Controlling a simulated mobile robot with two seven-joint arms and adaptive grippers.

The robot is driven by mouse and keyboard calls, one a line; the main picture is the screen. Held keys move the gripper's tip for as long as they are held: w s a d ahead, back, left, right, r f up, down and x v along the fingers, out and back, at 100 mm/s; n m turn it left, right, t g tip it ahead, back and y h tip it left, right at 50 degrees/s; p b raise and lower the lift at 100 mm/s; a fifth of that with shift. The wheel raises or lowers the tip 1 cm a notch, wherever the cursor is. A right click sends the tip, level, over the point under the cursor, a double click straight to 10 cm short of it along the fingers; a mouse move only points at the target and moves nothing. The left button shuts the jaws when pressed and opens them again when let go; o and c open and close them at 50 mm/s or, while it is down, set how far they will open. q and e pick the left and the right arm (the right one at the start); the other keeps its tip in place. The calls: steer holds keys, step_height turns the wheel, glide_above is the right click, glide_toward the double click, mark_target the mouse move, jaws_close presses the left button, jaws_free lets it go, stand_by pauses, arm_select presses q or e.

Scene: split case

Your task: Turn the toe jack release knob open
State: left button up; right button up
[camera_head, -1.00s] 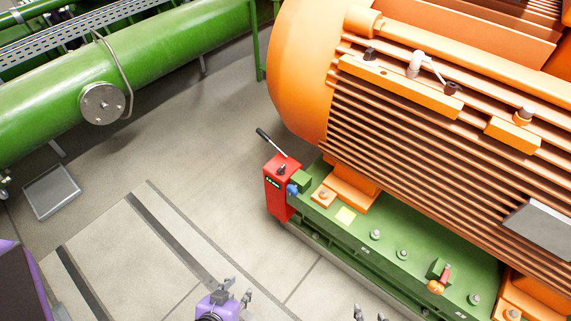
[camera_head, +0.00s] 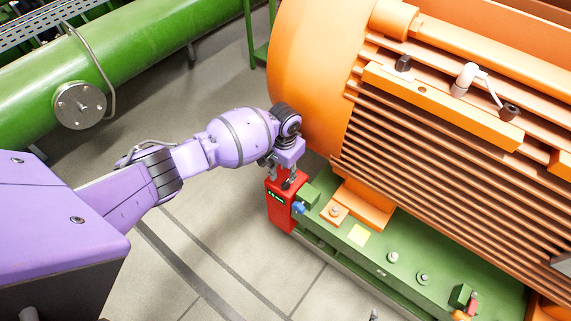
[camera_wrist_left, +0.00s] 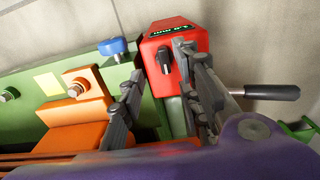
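The toe jack is a red box (camera_head: 283,208) with a small green-lit display, at the corner of the green base frame. It also shows in the left wrist view (camera_wrist_left: 189,45). A black knob (camera_wrist_left: 166,63) stands on its top face. My left gripper (camera_head: 280,175) is above the jack. In the left wrist view, its open fingers (camera_wrist_left: 160,65) are apart, one to each side of the knob, with nothing gripped. I cannot tell whether they touch it. The jack's lever with a dark grip (camera_wrist_left: 272,92) sticks out to the right there. My right gripper (camera_head: 373,315) shows only a tip at the bottom edge.
A blue knob (camera_head: 298,208) sits beside the jack. The large orange motor (camera_head: 420,150) on its green base (camera_head: 400,255) is close on the right. A green pipe (camera_head: 130,65) runs behind on the left. The floor in front is open.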

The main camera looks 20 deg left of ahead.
mark_target(286, 182)
arm_select(q)
steer(key=shift+w+a+r, duration=0.15)
steer(key=shift+w+r, duration=0.15)
steer(key=shift+w, duration=0.2)
step_height(286, 182, down, 7)
steer(key=shift+r+b, duration=0.15)
steer(key=shift+b, duration=0.6)
steer(key=shift+f, duration=0.25)
steer(key=c, duration=0.6)
jaws_close()
arm_select(e)
steer(key=shift+s+d+f, duration=0.1)
steer(key=shift+s+f, duration=0.05)
steer(key=shift+f, duration=0.3)
steer(key=shift+s+d+f, duration=0.1)
steer(key=shift+f, duration=0.3)
